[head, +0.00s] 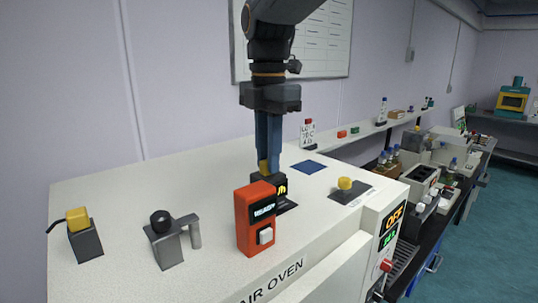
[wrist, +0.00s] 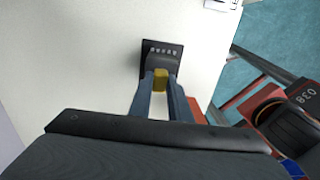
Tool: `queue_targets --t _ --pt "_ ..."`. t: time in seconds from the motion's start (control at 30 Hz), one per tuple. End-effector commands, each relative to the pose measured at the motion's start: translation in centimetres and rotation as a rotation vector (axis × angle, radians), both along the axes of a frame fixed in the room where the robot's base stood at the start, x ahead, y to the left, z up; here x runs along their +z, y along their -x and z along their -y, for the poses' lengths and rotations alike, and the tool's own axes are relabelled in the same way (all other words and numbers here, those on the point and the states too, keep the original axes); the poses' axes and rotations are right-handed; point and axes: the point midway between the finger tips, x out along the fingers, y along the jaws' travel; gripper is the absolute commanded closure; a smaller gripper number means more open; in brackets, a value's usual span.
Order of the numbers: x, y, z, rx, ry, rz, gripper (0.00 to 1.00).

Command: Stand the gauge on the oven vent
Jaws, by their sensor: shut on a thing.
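The gauge (head: 282,188) appears to be the small dark block with a yellow mark on its face and a yellow grip on top. My gripper (head: 266,170) points straight down and is shut on the yellow grip (wrist: 161,78). A dark slotted plate, seemingly the oven vent (head: 287,206), lies on the white oven top directly under and beside the block. Its row of slots shows in the wrist view (wrist: 162,50). The block looks upright over the plate; I cannot tell whether they touch. The orange box in front hides part of the block.
An orange box (head: 256,220) with a display and white button stands close in front. A black-knobbed grey stand (head: 168,246) and a yellow-topped block (head: 84,240) are at left. A yellow knob (head: 345,183) on a dark plate and a blue pad (head: 309,167) are at right.

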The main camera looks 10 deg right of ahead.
Motion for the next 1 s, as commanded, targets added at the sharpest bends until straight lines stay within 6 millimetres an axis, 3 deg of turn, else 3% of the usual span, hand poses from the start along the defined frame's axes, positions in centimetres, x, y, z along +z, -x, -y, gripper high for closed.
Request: queue_targets --t 0.27,0.3,0.43,0.73,1.0 --pt "-1.1 0.0 0.0 0.0 0.001 -0.001 1.0" --pt "-1.1 0.0 0.0 0.0 0.0 0.0 0.81" --pt "-1.0 0.0 0.0 0.0 0.0 0.0 0.61" --pt "-0.9 0.0 0.0 0.0 0.0 0.0 0.61" --pt "1.4 0.0 0.0 0.0 -0.001 0.001 0.61"
